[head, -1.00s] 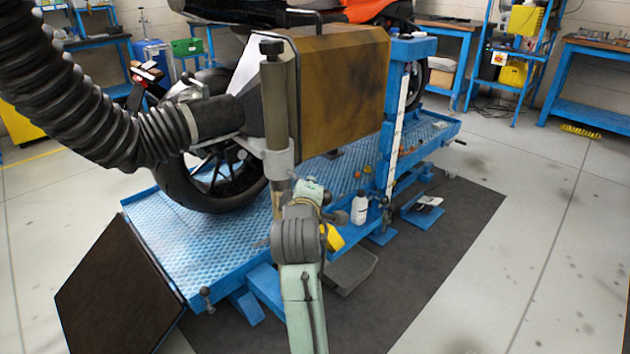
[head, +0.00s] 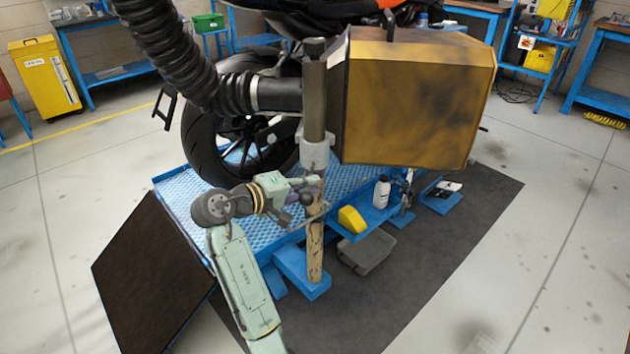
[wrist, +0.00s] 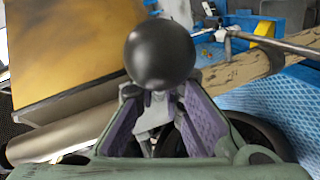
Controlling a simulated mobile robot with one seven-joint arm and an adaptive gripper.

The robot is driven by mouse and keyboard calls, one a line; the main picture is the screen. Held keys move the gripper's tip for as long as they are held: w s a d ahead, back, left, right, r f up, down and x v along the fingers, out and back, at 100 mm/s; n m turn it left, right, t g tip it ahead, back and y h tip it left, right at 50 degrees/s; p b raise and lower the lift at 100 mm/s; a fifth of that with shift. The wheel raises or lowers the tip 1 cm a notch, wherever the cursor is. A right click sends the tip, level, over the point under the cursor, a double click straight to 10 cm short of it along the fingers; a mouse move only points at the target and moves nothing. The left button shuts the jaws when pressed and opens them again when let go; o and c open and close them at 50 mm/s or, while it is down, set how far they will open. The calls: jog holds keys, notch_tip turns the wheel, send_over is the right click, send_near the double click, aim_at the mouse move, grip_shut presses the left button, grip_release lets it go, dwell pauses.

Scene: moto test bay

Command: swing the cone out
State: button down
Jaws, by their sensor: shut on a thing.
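The cone is a large boxy yellow-brown hood (head: 415,95) with dark stains, on an upright post (head: 314,90). It hangs out over the dark floor mat, right of the motorcycle's rear wheel. In the wrist view the hood (wrist: 70,45) fills the upper left. My gripper (head: 305,190) is beside the post, below its grey collar (head: 315,145). In the wrist view a black ball knob (wrist: 160,54) stands at the fingertips, between the purple pads. My gripper is shut on the knob's handle; the exact contact is partly hidden behind the ball.
A ribbed black hose (head: 170,45) runs from the hood to the upper left. The motorcycle wheel (head: 205,150) stands on the blue lift (head: 180,190), with a dark ramp (head: 150,270) at its end. A white bottle (head: 382,192) and yellow block (head: 351,219) sit at the lift's side. Floor at right is clear.

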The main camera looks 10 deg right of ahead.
jog(key=shift+w+a, duration=0.1)
jog(key=shift+a, duration=0.2)
jog(key=c, duration=1.7)
grip_release()
jog(key=shift+d, duration=0.1)
jog(key=v, duration=1.2)
jog(key=shift+w, duration=0.1)
